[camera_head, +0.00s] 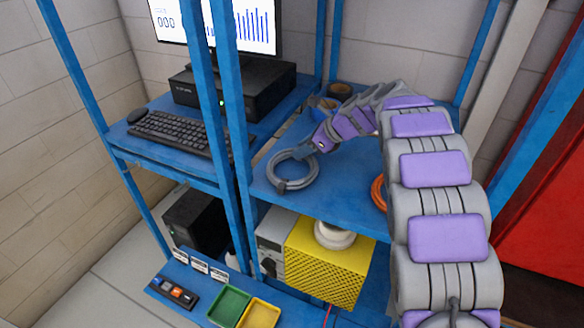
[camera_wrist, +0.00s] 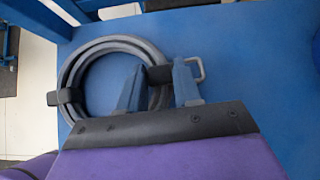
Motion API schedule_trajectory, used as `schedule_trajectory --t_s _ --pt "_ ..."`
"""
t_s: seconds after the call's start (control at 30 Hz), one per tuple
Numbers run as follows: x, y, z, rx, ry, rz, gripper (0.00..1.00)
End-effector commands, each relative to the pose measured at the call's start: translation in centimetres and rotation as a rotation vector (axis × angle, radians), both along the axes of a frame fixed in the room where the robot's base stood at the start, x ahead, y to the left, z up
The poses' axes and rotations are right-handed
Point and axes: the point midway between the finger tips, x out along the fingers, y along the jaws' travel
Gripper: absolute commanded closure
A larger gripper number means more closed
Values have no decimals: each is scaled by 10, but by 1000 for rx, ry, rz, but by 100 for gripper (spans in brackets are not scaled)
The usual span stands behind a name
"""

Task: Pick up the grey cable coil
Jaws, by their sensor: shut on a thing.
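The grey cable coil (camera_head: 292,184) lies at the left front part of the blue shelf in the head view. The two blue-grey fingers of my gripper (camera_wrist: 160,88) stand on either side of a dark wrap on the ring. Whether the coil touches the shelf or is slightly raised, I cannot tell.
The blue shelf (camera_head: 340,197) also holds an orange coil (camera_head: 378,192), partly behind my arm, and cups (camera_head: 326,107) at the back. Blue rack posts (camera_head: 237,100) stand close to the left. A keyboard (camera_head: 182,132) lies on the neighbouring shelf. A yellow box (camera_head: 325,268) is below.

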Motion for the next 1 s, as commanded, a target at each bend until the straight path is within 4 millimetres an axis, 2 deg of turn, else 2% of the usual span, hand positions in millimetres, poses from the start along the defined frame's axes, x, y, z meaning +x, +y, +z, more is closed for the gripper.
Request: schedule_trajectory --t_s 0.27,0.37,0.7,0.87,1.0 --pt "0 1 5 1 -2 0 100" --pt "0 1 18 1 -6 2 100" --pt "0 1 81 0 -5 0 100" --pt "0 0 97 0 -4 1 100" --pt "0 0 101 0 -2 0 100"
